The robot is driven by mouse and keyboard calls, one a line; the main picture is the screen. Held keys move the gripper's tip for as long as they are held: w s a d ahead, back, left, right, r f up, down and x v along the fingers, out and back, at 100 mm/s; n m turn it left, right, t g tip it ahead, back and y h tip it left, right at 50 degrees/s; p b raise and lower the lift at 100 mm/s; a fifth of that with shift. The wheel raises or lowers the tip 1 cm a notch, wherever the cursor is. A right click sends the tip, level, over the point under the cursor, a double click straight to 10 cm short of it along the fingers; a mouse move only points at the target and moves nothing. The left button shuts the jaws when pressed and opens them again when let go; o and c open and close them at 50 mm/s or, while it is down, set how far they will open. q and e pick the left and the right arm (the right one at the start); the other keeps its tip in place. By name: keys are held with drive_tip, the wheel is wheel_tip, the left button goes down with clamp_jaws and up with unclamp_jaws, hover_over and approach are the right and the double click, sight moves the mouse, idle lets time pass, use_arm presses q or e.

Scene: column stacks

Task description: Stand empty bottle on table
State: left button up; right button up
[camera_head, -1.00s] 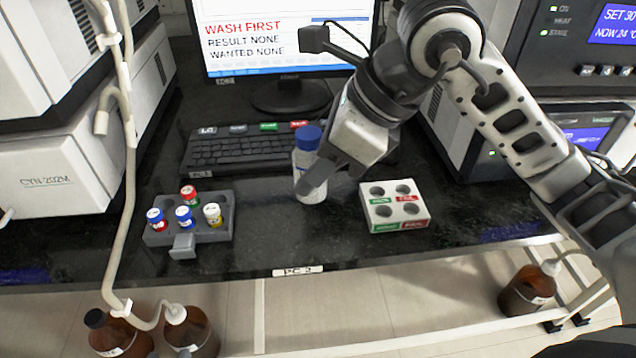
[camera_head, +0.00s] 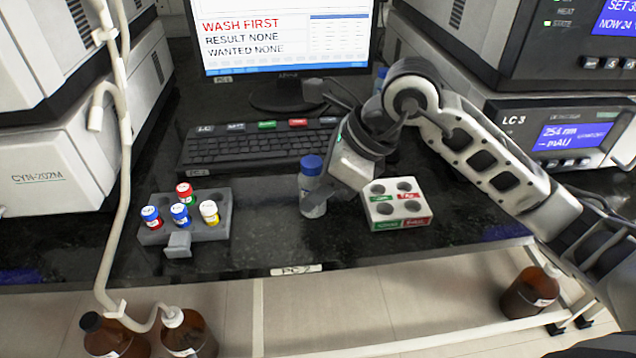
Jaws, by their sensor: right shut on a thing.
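The bottle (camera_head: 313,190) is a clear one with a blue cap. It stands about upright at the middle of the black table (camera_head: 262,235), between the vial rack and the white block. It looks empty, though I cannot be sure, and I cannot tell whether its base touches the table. My right gripper (camera_head: 318,196) comes from the right and is shut on the bottle's body, below the cap. The gripper hides part of the bottle's right side. My left gripper is not in view.
A grey rack (camera_head: 210,228) with several capped vials stands to the left. A white block (camera_head: 396,207) with round holes is close to the right gripper. A keyboard (camera_head: 255,150) and monitor (camera_head: 283,40) are behind. The table's front strip is clear.

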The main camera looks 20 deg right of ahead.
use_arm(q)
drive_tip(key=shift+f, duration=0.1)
use_arm(e)
drive_tip(key=shift+f, duration=0.15)
drive_tip(key=o, duration=1)
drive_tip(key=shift+c, duration=0.2)
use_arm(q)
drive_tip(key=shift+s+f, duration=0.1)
use_arm(e)
drive_tip(key=shift+s+d+r, duration=0.1)
drive_tip(key=shift+d+r, duration=0.05)
drive_tip(key=shift+r, duration=0.35)
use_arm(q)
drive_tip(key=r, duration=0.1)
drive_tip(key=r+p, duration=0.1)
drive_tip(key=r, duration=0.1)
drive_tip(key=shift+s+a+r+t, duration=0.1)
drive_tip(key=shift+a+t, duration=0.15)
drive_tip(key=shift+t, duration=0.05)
use_arm(e)
drive_tip(key=v, duration=1.1)
drive_tip(key=shift+s+r, duration=0.1)
